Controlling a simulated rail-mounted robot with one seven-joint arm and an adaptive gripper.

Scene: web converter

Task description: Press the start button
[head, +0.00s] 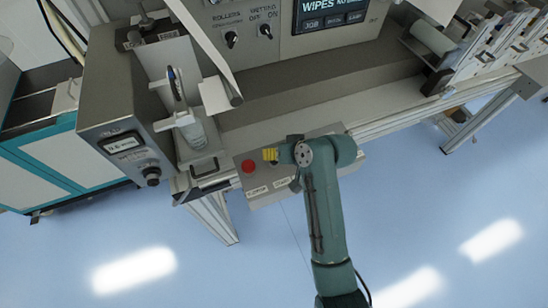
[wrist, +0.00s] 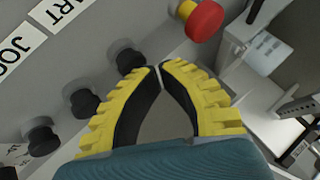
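The control box (head: 265,195) with a red emergency-stop knob (head: 248,166) sits at the front edge of the machine. In the wrist view, black round buttons stand in a slanting row beside partly cropped labels. The START label (wrist: 62,10) appears to line up with the upper button (wrist: 125,53), the one nearest the red knob (wrist: 205,18). My gripper (wrist: 160,68) has yellow ribbed fingers, with tips together or nearly so and nothing seen between them. The tips appear just right of that upper button; contact cannot be told. In the head view my gripper (head: 270,155) hides part of the box.
A display (head: 335,15) and two knobs (head: 231,40) are on the machine face behind. A grey unit with a small readout (head: 123,144) stands at left. Rollers and rails (head: 470,60) are at right. The blue floor in front is clear.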

